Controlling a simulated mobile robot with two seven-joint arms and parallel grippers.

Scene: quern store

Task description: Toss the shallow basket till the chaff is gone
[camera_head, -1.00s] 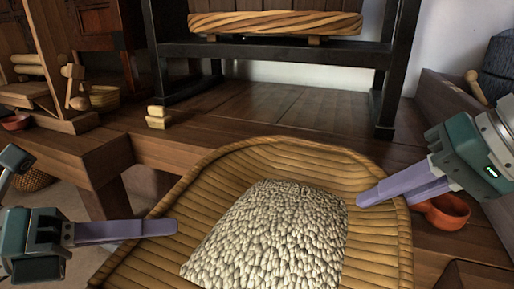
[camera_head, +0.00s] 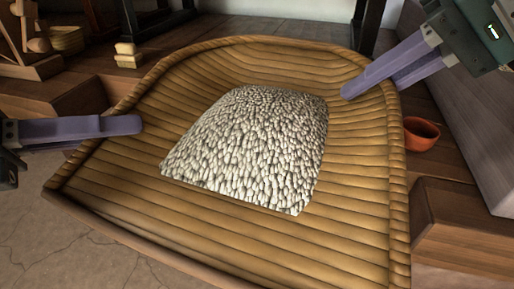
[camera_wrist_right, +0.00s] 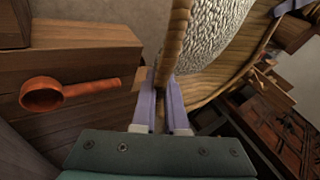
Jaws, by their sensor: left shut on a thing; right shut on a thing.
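The shallow basket (camera_head: 265,232) is a wide woven tray with a raised rim, held out in front of me and tilted in the head view. A mound of pale grain (camera_head: 250,145) lies in its middle; I see no separate chaff on it. My left gripper (camera_head: 138,125) is shut on the basket's left rim. My right gripper (camera_head: 346,93) is shut on the right rim. In the right wrist view the right fingers (camera_wrist_right: 168,100) close on either side of the basket's rim (camera_wrist_right: 176,40), and part of the grain mound (camera_wrist_right: 215,30) shows beyond.
An orange-brown ladle (camera_wrist_right: 42,94) lies on the wooden bench right of the basket; its bowl also shows in the head view (camera_head: 420,134). Pale stacked blocks (camera_head: 127,55) stand at the back left. A cracked floor (camera_head: 60,235) lies below left.

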